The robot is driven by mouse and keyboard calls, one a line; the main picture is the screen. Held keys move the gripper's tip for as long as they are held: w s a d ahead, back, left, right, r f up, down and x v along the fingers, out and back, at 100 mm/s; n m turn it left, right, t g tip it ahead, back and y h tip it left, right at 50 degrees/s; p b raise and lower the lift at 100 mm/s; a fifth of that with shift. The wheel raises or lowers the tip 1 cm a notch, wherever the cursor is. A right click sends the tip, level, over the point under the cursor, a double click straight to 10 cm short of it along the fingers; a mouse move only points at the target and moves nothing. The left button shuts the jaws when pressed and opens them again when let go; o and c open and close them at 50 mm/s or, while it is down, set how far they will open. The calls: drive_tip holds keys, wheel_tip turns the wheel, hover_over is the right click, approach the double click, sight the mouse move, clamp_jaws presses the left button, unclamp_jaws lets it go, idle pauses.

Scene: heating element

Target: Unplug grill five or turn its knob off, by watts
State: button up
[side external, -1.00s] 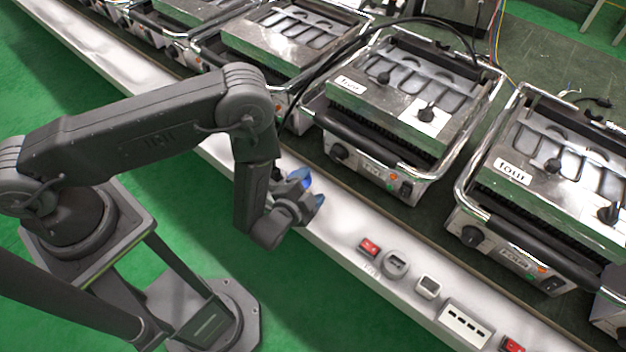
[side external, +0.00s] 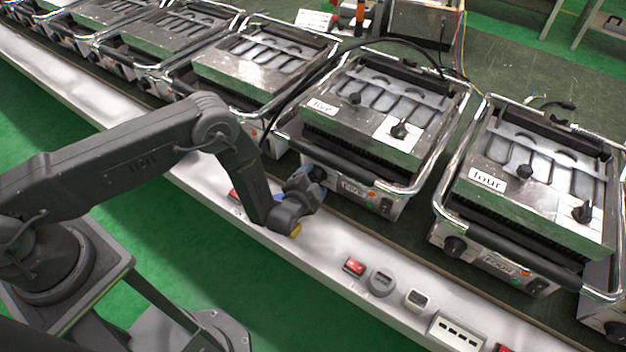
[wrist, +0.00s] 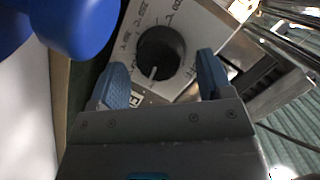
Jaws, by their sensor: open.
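Grill five (side external: 362,112), with a "five" label on its lid, stands on the bench in the side view, lid closed. Its black round knob (wrist: 160,52) sits on a pale dial plate in the wrist view, with a white mark toward the bottom of the picture. My gripper (side external: 305,184) is at the left of the grill's front panel. In the wrist view, its open blue fingers (wrist: 162,78) straddle the knob from either side; contact cannot be told. A black cable (side external: 405,40) arches from the grill and drops behind my arm. Its plug end cannot be made out.
Grill four (side external: 540,185) stands to the right; other grills line up at the left. The pale front ledge carries a red switch (side external: 355,266), a round meter (side external: 381,282) and a socket strip (side external: 458,330). A blue rounded object (wrist: 75,25) is close by at the wrist view's upper left.

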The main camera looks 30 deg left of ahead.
drive_tip(key=shift+w, duration=0.2)
drive_tip(key=c, duration=0.9)
drive_tip(key=shift+n+h, duration=0.3)
drive_tip(key=shift+n, duration=0.3)
drive_tip(key=o, duration=0.9)
drive_tip(key=shift+s, duration=0.1)
